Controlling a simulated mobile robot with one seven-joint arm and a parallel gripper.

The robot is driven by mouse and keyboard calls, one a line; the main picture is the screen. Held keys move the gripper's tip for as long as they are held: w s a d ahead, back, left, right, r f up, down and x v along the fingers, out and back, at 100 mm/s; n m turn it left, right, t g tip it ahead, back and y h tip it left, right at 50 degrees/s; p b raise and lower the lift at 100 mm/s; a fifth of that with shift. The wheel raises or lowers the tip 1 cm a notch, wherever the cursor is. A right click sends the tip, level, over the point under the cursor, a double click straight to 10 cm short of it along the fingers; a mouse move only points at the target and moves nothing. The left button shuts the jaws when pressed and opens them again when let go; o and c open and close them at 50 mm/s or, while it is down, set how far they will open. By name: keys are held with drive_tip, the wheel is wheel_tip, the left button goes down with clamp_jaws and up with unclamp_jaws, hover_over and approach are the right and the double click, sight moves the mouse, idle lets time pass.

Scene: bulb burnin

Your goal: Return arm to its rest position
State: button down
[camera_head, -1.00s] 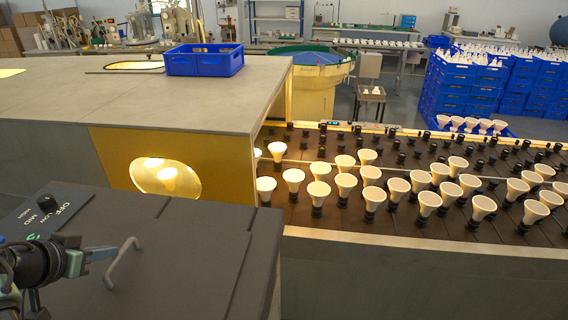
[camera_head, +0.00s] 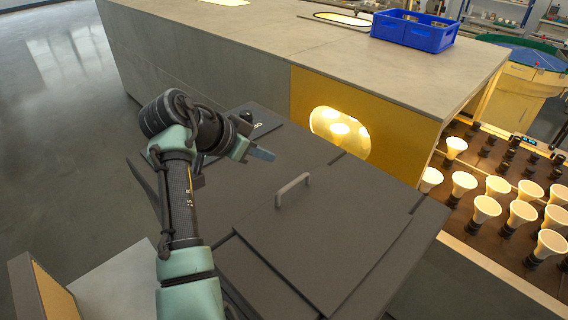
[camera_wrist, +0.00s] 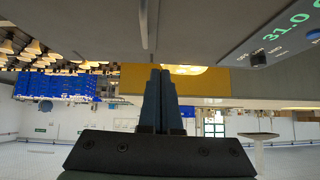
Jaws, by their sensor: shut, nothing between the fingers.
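My gripper (camera_head: 263,154) is at the end of my bent arm, over the dark cabinet top (camera_head: 330,250) in the head view. Its fingers point right, toward the grey handle (camera_head: 293,188), and are apart from it. In the wrist view, my gripper (camera_wrist: 160,72) shows its two dark fingers together with nothing between them. The wrist picture is upside down, with the cabinet surface along its top. A control panel (camera_wrist: 290,42) with green digits and a knob (camera_wrist: 258,58) shows at the upper right there.
Beyond the cabinet stands a long grey housing (camera_head: 220,60) with a yellow end panel and a glowing oval window (camera_head: 340,132). A blue crate (camera_head: 413,32) sits on it. Bulbs (camera_head: 487,208) stand in sockets at right. Open floor (camera_head: 60,130) lies at left.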

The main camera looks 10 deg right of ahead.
drive_tip(key=s+r+n+t+y, duration=0.25)
drive_tip(key=r+t, duration=0.35)
drive_tip(key=r, duration=0.6)
drive_tip(key=s+r+n+t+y, duration=0.1)
drive_tip(key=s+r+n+t, duration=0.15)
drive_tip(key=r+t, duration=0.65)
drive_tip(key=s+a+r+n+t+y, duration=0.1)
drive_tip(key=s+r+n+t+y, duration=0.2)
drive_tip(key=s+r, duration=1.4)
drive_tip(key=s+n+t, duration=0.2)
drive_tip(key=s+t, duration=0.1)
drive_tip(key=shift+r+n+b, duration=0.3)
drive_tip(key=shift+r+b, duration=0.1)
drive_tip(key=shift+y, duration=0.45)
